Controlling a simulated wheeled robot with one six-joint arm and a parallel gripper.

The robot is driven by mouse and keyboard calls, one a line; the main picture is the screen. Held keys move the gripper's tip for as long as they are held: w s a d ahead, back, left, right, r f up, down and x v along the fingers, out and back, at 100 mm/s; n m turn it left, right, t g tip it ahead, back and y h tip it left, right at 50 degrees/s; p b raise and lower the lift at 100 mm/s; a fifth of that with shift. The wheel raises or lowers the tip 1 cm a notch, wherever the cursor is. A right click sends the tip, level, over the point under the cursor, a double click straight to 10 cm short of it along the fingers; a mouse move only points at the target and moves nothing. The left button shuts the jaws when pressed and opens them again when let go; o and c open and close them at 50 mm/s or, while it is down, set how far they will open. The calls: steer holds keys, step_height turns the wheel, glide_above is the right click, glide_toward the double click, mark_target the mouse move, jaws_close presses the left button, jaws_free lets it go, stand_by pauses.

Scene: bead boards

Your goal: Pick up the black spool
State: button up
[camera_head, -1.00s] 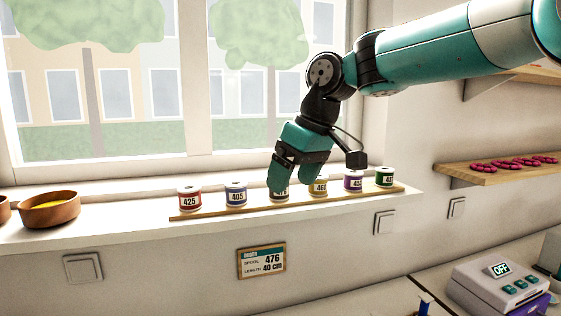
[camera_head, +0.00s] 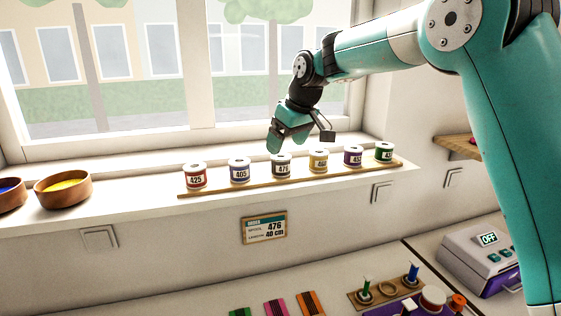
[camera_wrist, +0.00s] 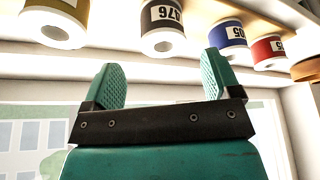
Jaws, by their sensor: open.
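The black spool (camera_head: 281,167) stands upright on the wooden strip on the window sill, third from the left. Its white label shows 47 and a partly unclear last digit. In the wrist view the black spool (camera_wrist: 162,16) shows upside down with label 476, in line with the gap between my fingers and apart from them. My gripper (camera_head: 287,143) is above the black spool in the head view, open and empty. Its two teal fingers (camera_wrist: 163,65) are spread in the wrist view.
The red spool (camera_head: 195,178) and blue spool (camera_head: 239,171) stand to the left. The yellow spool (camera_head: 318,162), purple spool (camera_head: 353,157) and green spool (camera_head: 384,153) stand to the right. A sign (camera_head: 265,229) reads 476, 40 cm. A bowl (camera_head: 62,190) sits at left.

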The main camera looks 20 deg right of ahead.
mark_target(281, 160)
steer(key=shift+s+p+x, duration=0.15)
steer(key=shift+p+x, duration=0.6)
steer(key=shift+x, duration=0.7)
steer(key=shift+s+p+x, duration=0.15)
steer(key=shift+p+x, duration=0.6)
steer(key=shift+x, duration=0.7)
steer(key=c, duration=1)
